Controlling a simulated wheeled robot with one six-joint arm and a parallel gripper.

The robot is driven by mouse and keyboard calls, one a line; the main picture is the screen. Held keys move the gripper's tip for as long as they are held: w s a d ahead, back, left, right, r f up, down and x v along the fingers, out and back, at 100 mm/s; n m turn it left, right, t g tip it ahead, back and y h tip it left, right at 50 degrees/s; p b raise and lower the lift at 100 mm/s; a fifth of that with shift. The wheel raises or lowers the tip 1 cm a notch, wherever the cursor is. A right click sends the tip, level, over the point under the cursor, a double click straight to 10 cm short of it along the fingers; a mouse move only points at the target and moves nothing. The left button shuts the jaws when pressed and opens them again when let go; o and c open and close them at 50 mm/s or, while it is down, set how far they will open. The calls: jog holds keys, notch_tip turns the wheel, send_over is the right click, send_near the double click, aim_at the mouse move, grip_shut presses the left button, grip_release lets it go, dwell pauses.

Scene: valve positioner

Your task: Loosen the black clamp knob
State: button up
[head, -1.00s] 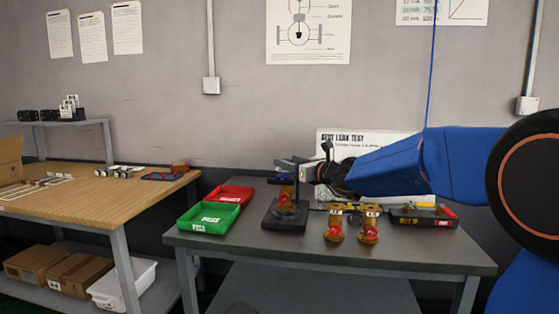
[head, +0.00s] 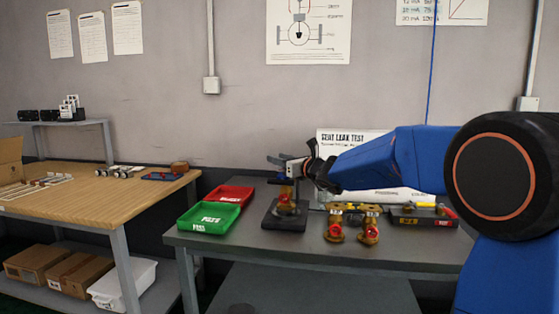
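The clamp stand (head: 284,217) is a dark fixture on the grey table, left of centre. A brass valve body (head: 285,195) with a red part sits upright in it. My gripper (head: 291,170) is at the top of the stand, beside or over the clamp's upper arm. The black clamp knob cannot be made out; it is small or hidden behind my gripper. Whether the fingers are open or shut, or touch the knob, is too small to tell.
A green tray (head: 209,218) and a red tray (head: 232,194) lie left of the stand. Brass valves (head: 335,232) stand to its right, with a dark tool tray (head: 424,217) farther right. A white sign board (head: 345,150) stands behind. The table's front strip is clear.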

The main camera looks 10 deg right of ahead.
jog(key=shift+n+y, duration=0.3)
jog(key=shift+y, duration=0.1)
jog(key=shift+s+a+n+g+y, duration=0.15)
jog(key=shift+a+n+g+y, duration=0.05)
jog(key=shift+n+g+y, duration=0.55)
jog(key=shift+s+a+n+g+y, duration=0.2)
jog(key=shift+n+g+y, duration=0.35)
jog(key=shift+g+y, duration=0.3)
jog(key=o, duration=1.1)
jog(key=shift+c, duration=0.2)
jog(key=v, duration=1.7)
jog(key=shift+s, duration=0.2)
